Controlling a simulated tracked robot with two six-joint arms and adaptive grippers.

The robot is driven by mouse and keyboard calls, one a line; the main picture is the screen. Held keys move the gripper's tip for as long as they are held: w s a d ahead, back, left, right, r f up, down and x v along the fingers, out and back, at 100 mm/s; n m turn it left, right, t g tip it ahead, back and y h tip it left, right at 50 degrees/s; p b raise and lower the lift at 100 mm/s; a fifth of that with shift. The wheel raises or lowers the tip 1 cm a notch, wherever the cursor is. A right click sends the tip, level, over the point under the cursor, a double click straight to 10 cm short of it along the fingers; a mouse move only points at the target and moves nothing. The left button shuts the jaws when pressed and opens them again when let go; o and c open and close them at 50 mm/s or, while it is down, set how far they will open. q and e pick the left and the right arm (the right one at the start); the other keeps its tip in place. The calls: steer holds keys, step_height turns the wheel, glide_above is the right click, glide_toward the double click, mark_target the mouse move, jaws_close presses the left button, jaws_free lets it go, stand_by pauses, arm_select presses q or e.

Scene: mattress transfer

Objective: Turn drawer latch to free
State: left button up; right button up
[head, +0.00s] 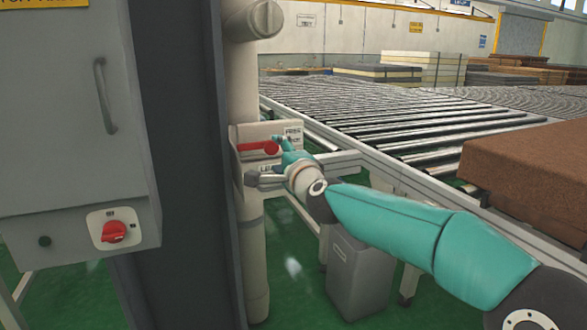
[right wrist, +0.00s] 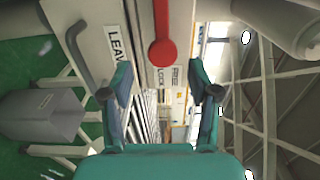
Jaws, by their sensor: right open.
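The red latch lever (head: 256,147) lies about level on a pale drawer box fixed to a column in the head view. In the right wrist view the lever (right wrist: 163,48) shows ahead, between and beyond my fingertips, with its round end toward me. My right gripper (head: 280,153) is close to the latch. Its fingers are open and empty in the right wrist view (right wrist: 160,88), apart from the lever. Labels by the lever include one that seems to read FREE (head: 293,131). A grey bar handle (right wrist: 88,55) is below the lever. My left gripper is not in view.
A dark upright post (head: 185,130) and a grey cabinet with a red rotary switch (head: 114,232) stand at left. A roller conveyor (head: 370,115) runs behind my right arm, bearing a brown block (head: 525,165). A grey bin (head: 358,275) stands on the floor below.

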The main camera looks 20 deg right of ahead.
steer(key=s, duration=0.8)
steer(key=shift+s+a, duration=0.2)
steer(key=shift+f, duration=0.15)
